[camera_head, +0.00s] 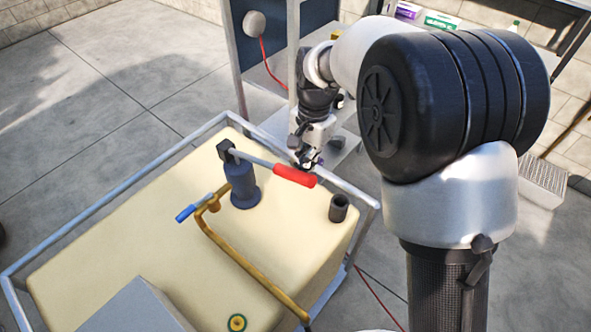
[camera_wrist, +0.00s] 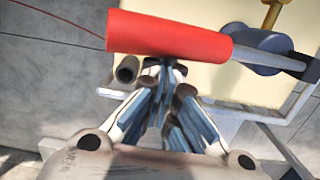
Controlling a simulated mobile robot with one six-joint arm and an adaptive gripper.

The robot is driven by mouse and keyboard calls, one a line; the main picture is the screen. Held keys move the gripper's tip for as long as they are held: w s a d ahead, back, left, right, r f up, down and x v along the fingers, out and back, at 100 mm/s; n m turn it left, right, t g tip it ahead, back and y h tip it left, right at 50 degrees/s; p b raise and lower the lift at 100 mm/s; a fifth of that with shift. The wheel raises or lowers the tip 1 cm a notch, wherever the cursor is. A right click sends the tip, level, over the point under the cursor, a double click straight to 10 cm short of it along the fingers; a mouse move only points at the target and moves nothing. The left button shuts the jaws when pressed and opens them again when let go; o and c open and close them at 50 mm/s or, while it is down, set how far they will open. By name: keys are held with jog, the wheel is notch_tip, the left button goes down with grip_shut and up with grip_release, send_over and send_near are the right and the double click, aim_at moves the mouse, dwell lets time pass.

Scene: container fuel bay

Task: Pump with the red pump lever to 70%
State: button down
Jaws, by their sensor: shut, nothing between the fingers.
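The red pump lever grip (camera_head: 294,176) sits at the end of a grey rod on the blue-grey hand pump (camera_head: 243,188), on top of the cream tank (camera_head: 150,230). The lever slopes slightly down to the right. My gripper (camera_head: 308,163) is just behind the grip's right part in the head view. In the wrist view the red grip (camera_wrist: 168,36) lies across the top, and my shut fingertips (camera_wrist: 165,66) are at its lower edge, with nothing between them. I cannot tell whether they touch it. The pump is partly hidden behind the lever in the wrist view.
A dark open pipe stub (camera_head: 339,208) stands on the tank right of the lever. A brown bent pipe (camera_head: 245,262) with a blue handle (camera_head: 190,212) crosses the tank. A grey frame rail (camera_head: 110,193) surrounds the tank. A shelf rack stands behind my arm.

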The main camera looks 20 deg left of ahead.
notch_tip(320, 180, up, 12)
jog(key=shift+w+d, duration=0.2)
jog(key=shift+w, duration=0.2)
dwell(0.8)
